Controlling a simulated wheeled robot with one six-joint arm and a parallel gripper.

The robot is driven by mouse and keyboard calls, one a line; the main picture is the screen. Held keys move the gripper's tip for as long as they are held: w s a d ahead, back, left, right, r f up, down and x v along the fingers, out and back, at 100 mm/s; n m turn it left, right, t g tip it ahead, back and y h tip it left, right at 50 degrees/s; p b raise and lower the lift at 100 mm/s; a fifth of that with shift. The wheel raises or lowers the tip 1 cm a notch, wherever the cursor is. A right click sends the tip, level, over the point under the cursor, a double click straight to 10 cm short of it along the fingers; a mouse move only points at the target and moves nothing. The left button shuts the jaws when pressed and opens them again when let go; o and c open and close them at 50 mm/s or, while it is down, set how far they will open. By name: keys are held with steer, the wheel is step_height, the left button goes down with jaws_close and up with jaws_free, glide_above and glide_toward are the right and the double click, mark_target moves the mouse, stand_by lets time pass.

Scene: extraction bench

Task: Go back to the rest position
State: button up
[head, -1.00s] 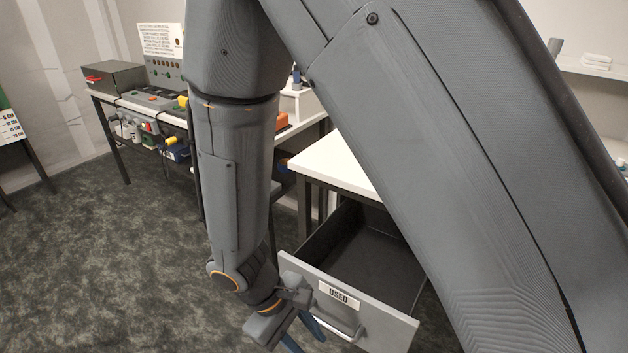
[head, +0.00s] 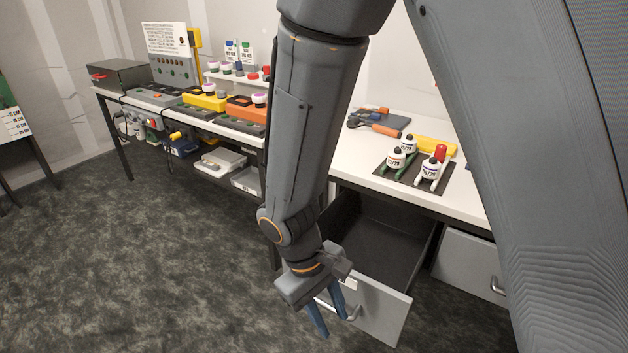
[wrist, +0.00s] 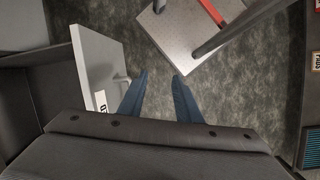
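My gripper (head: 332,318) hangs in front of the open drawer in the head view. Its two blue fingers point down and are apart, with nothing between them. In the wrist view the open fingers (wrist: 158,98) have bare floor between them. The drawer front (head: 372,310) stands pulled out, its label partly hidden by my gripper. The drawer interior (head: 385,238) looks empty where visible.
A white bench (head: 450,198) holds a dark mat with several white bottles, a red-capped one among them. A closed drawer (head: 470,262) is to the right. A longer bench with coloured devices (head: 205,100) stands at the back left. Open carpet (head: 130,240) lies at left.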

steer(key=w+d+r+m+t+y, duration=0.1)
steer(key=d+r+m, duration=0.3)
steer(key=d, duration=0.4)
steer(key=w+d+r+m+t+y, duration=0.1)
steer(key=w+d+r+m+y, duration=0.1)
steer(key=d+r, duration=0.4)
steer(key=shift+w+d+r+m, duration=0.4)
steer(key=shift+w+d+m, duration=0.15)
steer(key=shift+d+m, duration=0.55)
steer(key=shift+d, duration=0.15)
